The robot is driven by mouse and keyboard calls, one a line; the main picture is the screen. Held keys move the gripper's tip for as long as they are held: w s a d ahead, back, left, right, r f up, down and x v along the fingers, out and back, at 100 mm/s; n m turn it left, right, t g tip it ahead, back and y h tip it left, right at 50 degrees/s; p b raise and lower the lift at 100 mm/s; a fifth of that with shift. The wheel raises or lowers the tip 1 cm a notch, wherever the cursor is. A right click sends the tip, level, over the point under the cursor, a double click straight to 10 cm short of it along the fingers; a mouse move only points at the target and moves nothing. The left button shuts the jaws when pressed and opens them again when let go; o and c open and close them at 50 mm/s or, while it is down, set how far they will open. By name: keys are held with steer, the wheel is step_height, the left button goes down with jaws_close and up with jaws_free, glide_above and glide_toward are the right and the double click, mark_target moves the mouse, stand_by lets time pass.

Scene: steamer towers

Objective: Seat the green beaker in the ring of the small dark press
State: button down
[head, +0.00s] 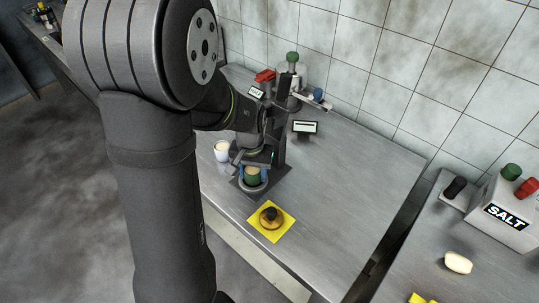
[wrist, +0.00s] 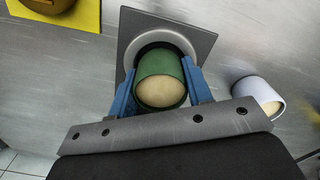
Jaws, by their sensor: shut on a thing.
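The green beaker (head: 252,174) has a pale cream top or filling. It also shows in the wrist view (wrist: 150,65). My gripper (head: 253,177), with blue fingers, is shut on the beaker, one finger on each side (wrist: 158,72). The small dark press has a square dark base plate (wrist: 131,24) and an upright dark column (head: 281,148). Its pale grey ring (wrist: 152,37) shows behind the beaker in the wrist view. The beaker is over the ring area and hides most of it. I cannot tell whether its bottom is inside the ring or just above it.
A white cup (head: 221,147) with cream filling stands close beside the press. A yellow mat (head: 286,233) with a round brown object (head: 271,223) lies in front. A small display (head: 305,127) and coloured items stand behind. The steel table (head: 350,185) is clear to the right.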

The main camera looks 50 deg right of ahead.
steer(key=shift+r, duration=0.1)
stand_by(0.3)
steer(key=shift+r, duration=0.45)
steer(key=shift+f, duration=0.65)
stand_by(0.8)
steer(key=shift+r, duration=0.65)
steer(key=shift+f, duration=0.65)
stand_by(1.2)
steer(key=shift+r, duration=0.1)
steer(key=shift+r, duration=0.5)
